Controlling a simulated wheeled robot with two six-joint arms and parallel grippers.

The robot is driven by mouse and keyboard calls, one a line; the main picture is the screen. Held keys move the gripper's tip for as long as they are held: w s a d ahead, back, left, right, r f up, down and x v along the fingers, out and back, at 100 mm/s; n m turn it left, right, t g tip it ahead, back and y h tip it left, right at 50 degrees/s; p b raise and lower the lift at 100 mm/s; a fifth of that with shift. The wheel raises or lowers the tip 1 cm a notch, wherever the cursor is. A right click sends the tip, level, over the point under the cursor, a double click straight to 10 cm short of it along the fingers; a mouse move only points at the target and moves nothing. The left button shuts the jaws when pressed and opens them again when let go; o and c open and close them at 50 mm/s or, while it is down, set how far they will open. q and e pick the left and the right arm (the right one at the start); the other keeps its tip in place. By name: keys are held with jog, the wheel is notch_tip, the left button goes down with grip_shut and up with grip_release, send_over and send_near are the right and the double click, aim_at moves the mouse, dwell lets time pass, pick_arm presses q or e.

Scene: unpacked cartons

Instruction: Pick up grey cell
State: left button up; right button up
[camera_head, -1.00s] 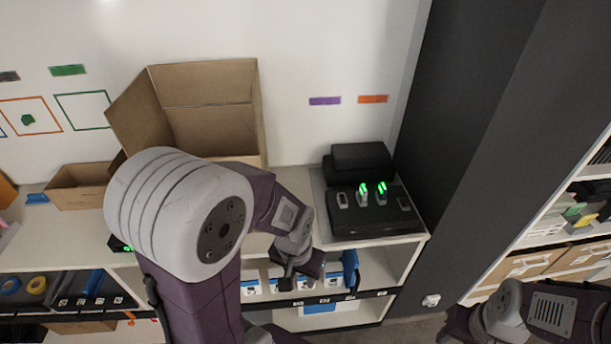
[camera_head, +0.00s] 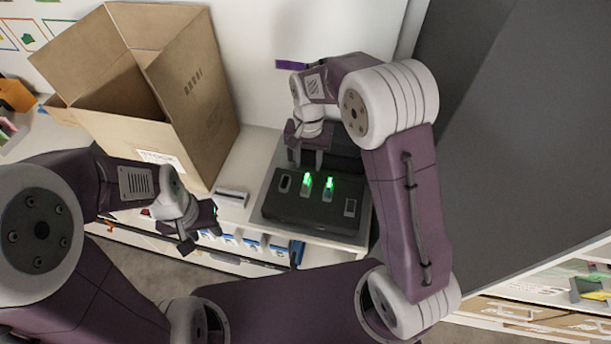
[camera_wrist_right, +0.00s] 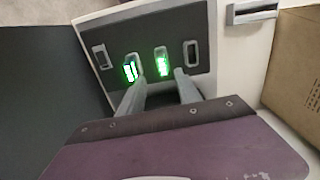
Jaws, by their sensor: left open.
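Two grey cells with green lit tops stand in a black charger (camera_head: 300,214): the left cell (camera_head: 307,184) and the right cell (camera_head: 328,188). They also show in the right wrist view (camera_wrist_right: 130,68) (camera_wrist_right: 161,61). My right gripper (camera_head: 305,160) is just behind the cells, above the back of the charger. In the wrist view its fingers (camera_wrist_right: 158,82) are apart, with nothing held between them. My left gripper (camera_head: 198,238) is open and empty in front of the shelf, left of the charger.
Empty slots lie at the charger's left (camera_head: 285,183) and right (camera_head: 350,207). A small grey holder (camera_head: 232,197) lies left of the charger. A big open carton (camera_head: 205,105) stands at the left. A dark panel (camera_head: 500,130) rises at the right.

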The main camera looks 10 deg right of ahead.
aim_at(306, 178)
jog(key=f, duration=0.1)
jog(key=f+p, duration=0.1)
jog(key=f, duration=0.1)
jog(key=shift+w+d+f, duration=0.15)
jog(key=shift+w+f, duration=0.15)
jog(key=shift+w, duration=0.05)
jog(key=shift+f, duration=0.15)
jog(key=shift+s+a+f, duration=0.1)
jog(key=shift+a+f, duration=0.05)
jog(key=shift+a, duration=0.15)
jog(key=f+p, duration=0.1)
jog(key=f, duration=0.3)
jog(key=shift+s+a+p, duration=0.15)
jog(key=shift+s+p, duration=0.05)
jog(key=shift+p, duration=0.2)
jog(key=shift+w+d+f, duration=0.15)
jog(key=shift+d+f, duration=0.1)
jog(key=shift+f, duration=0.2)
pick_arm(q)
notch_tip(306, 178, up, 3)
jog(key=shift+r, duration=0.1)
pick_arm(e)
jog(key=shift+a, duration=0.15)
grip_shut()
